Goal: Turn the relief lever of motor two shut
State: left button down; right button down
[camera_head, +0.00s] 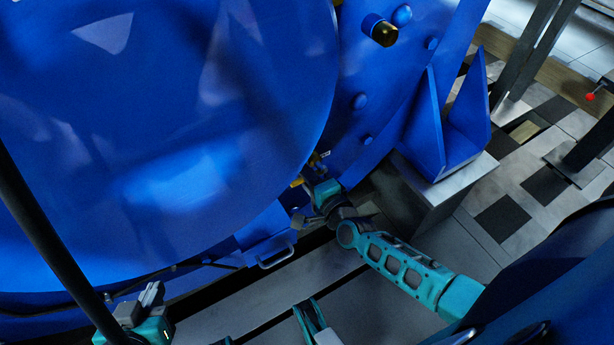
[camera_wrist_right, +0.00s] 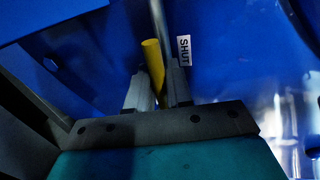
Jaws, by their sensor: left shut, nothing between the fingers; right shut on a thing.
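The relief lever is a yellow handle (camera_wrist_right: 153,62) on the blue motor housing (camera_head: 180,130). In the right wrist view its shaft runs down between the two grey fingers of my right gripper (camera_wrist_right: 160,82), which is shut on it. A white label reading SHUT (camera_wrist_right: 184,50) is just right of the lever, beside a grey metal rod (camera_wrist_right: 158,22). In the head view my right gripper (camera_head: 315,175) is at the housing's lower right edge, mostly hiding the lever. My left gripper (camera_head: 152,292) is shut and empty at the lower left. No motor number is visible.
A blue bracket (camera_head: 445,135) on a grey block (camera_head: 450,195) stands right of the housing. A small handle (camera_head: 275,256) juts out below the housing. A black cable (camera_head: 45,235) crosses the left side. Tiled floor (camera_head: 520,190) is open at the right.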

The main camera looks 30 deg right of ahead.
jog(key=shift+w+r, duration=0.1)
jog(key=shift+r, duration=0.05)
jog(key=c, duration=1.2)
grip_release()
